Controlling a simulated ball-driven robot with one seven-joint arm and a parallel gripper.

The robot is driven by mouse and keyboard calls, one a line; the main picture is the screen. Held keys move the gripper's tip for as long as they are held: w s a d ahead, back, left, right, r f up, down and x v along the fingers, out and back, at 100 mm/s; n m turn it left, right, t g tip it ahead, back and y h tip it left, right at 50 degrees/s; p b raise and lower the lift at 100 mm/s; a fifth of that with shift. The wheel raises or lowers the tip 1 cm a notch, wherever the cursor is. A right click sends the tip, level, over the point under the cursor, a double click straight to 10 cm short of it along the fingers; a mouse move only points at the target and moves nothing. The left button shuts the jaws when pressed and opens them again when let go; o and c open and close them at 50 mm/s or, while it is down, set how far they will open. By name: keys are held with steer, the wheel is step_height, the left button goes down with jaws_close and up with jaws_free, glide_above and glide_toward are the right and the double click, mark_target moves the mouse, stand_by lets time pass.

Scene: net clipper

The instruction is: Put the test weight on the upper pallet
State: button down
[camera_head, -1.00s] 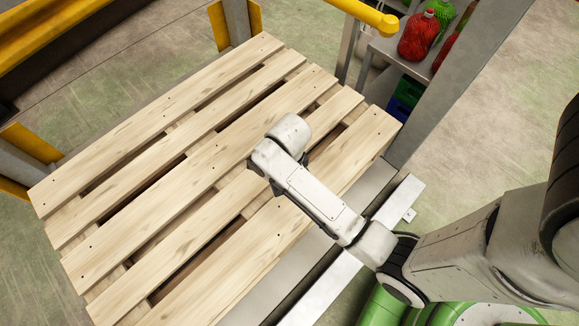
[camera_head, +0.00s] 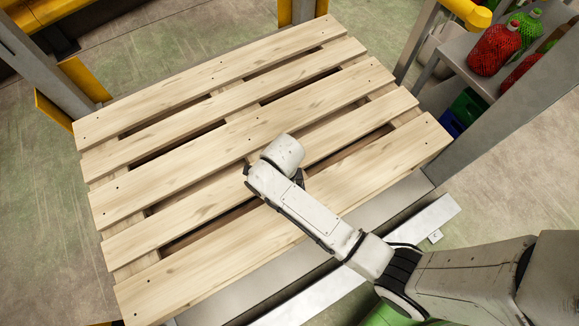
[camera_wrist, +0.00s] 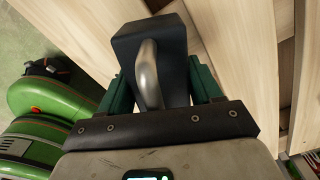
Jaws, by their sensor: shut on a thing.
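The test weight (camera_wrist: 178,38) is a dark block with a metal handle, seen in the wrist view. My gripper (camera_wrist: 160,85) is shut on it, with a green finger on each side. The upper pallet (camera_head: 240,128) is a light wooden slatted pallet filling the middle of the head view, and its slats are empty where visible. My arm reaches over its front edge there, and the arm hides the weight and the fingers. Pale slats show behind the weight in the wrist view. I cannot tell whether the weight touches them.
A grey shelf (camera_head: 471,75) with red and green bottles (camera_head: 495,48) stands at the right, beside a grey post. Yellow posts (camera_head: 85,80) rise beyond the pallet's far left. A grey metal beam (camera_head: 425,215) runs along the pallet's front edge.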

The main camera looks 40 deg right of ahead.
steer(key=shift+w+a+f, duration=0.3)
steer(key=shift+a+f, duration=0.05)
steer(key=shift+f+b, duration=0.6)
steer(key=shift+f, duration=0.85)
steer(key=shift+f, duration=0.1)
steer(key=shift+c, duration=0.9)
jaws_free()
steer(key=shift+s+f, duration=0.15)
